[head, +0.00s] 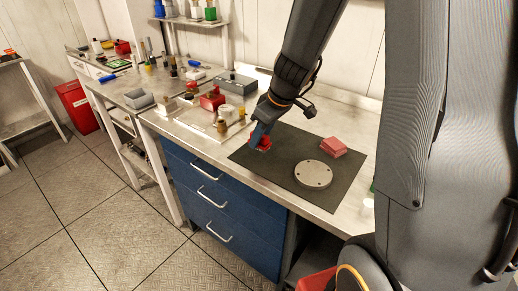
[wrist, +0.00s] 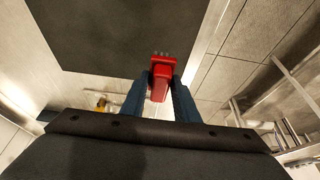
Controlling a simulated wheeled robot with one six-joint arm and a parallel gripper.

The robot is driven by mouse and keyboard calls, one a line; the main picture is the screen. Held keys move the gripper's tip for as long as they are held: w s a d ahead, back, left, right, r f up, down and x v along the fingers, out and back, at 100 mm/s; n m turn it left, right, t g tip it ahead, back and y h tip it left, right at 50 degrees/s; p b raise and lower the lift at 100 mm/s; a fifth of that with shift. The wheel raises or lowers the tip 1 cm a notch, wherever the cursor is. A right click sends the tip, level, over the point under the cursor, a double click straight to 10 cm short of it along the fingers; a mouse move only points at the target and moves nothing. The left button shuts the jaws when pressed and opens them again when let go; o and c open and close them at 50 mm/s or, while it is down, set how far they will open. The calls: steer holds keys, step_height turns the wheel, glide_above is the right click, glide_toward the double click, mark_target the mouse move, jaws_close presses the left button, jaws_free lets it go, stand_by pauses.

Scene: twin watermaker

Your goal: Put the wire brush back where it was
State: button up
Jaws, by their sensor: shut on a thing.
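My gripper (head: 262,137) is low over the left part of the dark mat (head: 285,185) on the workbench. Its blue fingers, also in the wrist view (wrist: 160,85), are closed on both sides of a red thing (wrist: 160,80) with short grey bristle-like tips, which I take for the wire brush. The red of it shows just below the fingers in the head view (head: 264,144). I cannot tell whether it touches the mat. The mat fills the upper left of the wrist view.
A round metal disc (head: 313,173) with holes and a red block (head: 333,147) lie on the mat. Left of the mat is a pale tray (head: 190,122) with several small items, including a red one (head: 212,99). A grey box (head: 236,83) stands behind. Blue drawers (head: 222,205) are below.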

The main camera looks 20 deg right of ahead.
mark_target(260, 149)
steer(key=shift+f, duration=2.45)
steer(key=shift+f+b, duration=0.1)
steer(key=shift+b, duration=0.3)
steer(key=o, duration=1)
steer(key=v, duration=1.1)
steer(key=shift+r+b, duration=0.25)
steer(key=shift+b, duration=0.05)
steer(key=shift+s+r, duration=0.1)
steer(key=shift+r, duration=0.15)
steer(key=shift+s, duration=0.15)
steer(key=s+a+f+m+g+h, duration=0.1)
steer(key=s+f+m, duration=0.2)
steer(key=s, duration=0.3)
steer(key=s+a+f+m+g+h, duration=0.1)
steer(key=s+f+m, duration=0.3)
steer(key=s, duration=0.3)
steer(key=shift+a+h, duration=0.35)
steer(key=shift+h, duration=0.05)
